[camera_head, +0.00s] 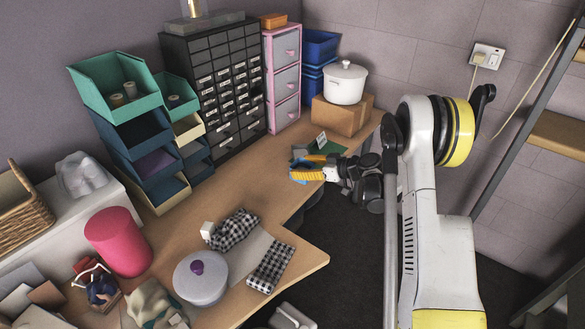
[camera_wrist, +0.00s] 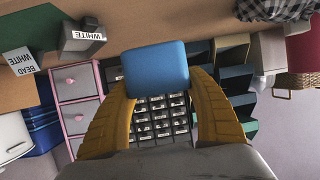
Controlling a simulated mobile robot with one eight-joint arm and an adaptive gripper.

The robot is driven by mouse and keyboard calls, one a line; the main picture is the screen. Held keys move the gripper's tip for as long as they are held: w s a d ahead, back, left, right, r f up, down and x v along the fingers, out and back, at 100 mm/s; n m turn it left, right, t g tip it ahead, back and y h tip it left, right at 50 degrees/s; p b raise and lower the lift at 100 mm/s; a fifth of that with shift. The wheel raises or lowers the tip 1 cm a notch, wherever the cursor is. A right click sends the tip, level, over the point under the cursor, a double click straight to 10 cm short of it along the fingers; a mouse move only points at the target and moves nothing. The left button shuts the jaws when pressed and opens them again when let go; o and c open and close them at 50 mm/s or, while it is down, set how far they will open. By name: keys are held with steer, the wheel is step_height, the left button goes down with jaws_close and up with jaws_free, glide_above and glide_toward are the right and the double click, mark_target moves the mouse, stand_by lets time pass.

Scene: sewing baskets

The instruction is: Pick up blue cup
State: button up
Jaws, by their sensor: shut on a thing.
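The blue cup (camera_wrist: 157,66) is between the yellow fingers of my gripper (camera_wrist: 160,84) in the wrist view, with a finger against each side. My gripper (camera_head: 308,175) is shut on it. In the head view the gripper reaches in from the right, by the far part of the wooden desk (camera_head: 238,190). There the fingers hide most of the cup, and only small blue patches show near them. I cannot tell how far the cup is above the desk.
Behind are a black drawer cabinet (camera_head: 187,50), a pink-framed drawer tower (camera_head: 267,80), and a white pot (camera_head: 345,85) on a cardboard box (camera_head: 340,116). Teal bins (camera_head: 88,78), a round tin (camera_head: 200,285) and checked cloth (camera_head: 271,266) lie leftward.

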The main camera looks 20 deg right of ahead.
mark_target(312, 163)
steer(key=shift+s+d+r+p, duration=0.35)
steer(key=shift+d+r, duration=0.2)
steer(key=shift+d, duration=0.25)
steer(key=shift+s+d+r+p, duration=0.2)
steer(key=shift+s+d+r, duration=0.25)
steer(key=shift+d, duration=0.3)
steer(key=shift+r, duration=0.15)
